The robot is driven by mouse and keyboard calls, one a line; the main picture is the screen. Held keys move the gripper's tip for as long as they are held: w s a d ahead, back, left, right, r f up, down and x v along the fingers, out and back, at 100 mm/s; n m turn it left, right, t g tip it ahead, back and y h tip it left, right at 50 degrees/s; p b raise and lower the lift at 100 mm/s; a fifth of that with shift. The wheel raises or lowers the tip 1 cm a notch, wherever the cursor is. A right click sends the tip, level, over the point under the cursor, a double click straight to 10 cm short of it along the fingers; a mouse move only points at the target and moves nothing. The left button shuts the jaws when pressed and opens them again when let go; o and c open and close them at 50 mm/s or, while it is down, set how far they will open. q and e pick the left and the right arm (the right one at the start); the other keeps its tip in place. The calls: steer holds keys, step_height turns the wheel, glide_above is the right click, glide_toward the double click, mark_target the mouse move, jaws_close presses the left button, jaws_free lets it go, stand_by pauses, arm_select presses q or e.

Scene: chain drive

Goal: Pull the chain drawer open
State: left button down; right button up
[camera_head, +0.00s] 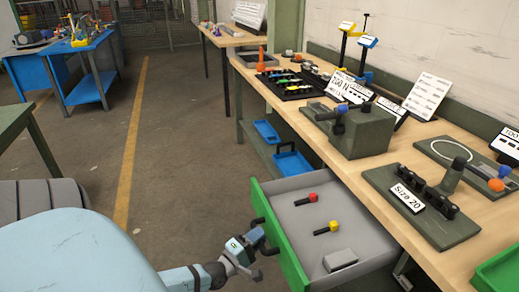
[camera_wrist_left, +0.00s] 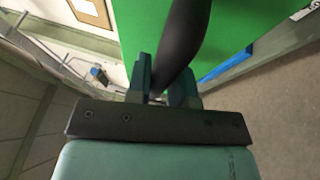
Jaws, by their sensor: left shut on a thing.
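The chain drawer (camera_head: 330,216) is grey inside with a green front (camera_head: 282,243), and it stands out from under the wooden workbench. A red-headed tool (camera_head: 307,199), a yellow-headed tool (camera_head: 328,228) and a grey block (camera_head: 340,260) lie in it. My left gripper (camera_head: 257,236) is at the outer face of the drawer front, shut on the dark handle. In the left wrist view the black curved handle (camera_wrist_left: 180,45) runs between the two fingers (camera_wrist_left: 163,85), with the green front (camera_wrist_left: 240,25) behind. My right gripper is not in view.
The workbench top (camera_head: 432,147) holds a green-grey block fixture (camera_head: 362,130), a "Size 20" fixture (camera_head: 420,205) and several signs. Blue bins (camera_head: 291,162) sit on the shelf below. Open floor (camera_head: 180,150) lies left of the drawer.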

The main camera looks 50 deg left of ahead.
arm_select(q)
steer(key=c, duration=1)
jaws_free()
steer(key=shift+s, duration=0.1)
steer(key=s, duration=0.4)
steer(key=s+f, duration=0.1)
steer(key=s, duration=0.4)
steer(key=s+f, duration=0.1)
steer(key=s, duration=0.3)
steer(key=shift+s+f+p, duration=0.2)
steer(key=shift+f+p, duration=0.05)
steer(key=shift+p, duration=0.05)
steer(key=shift+s+d, duration=0.1)
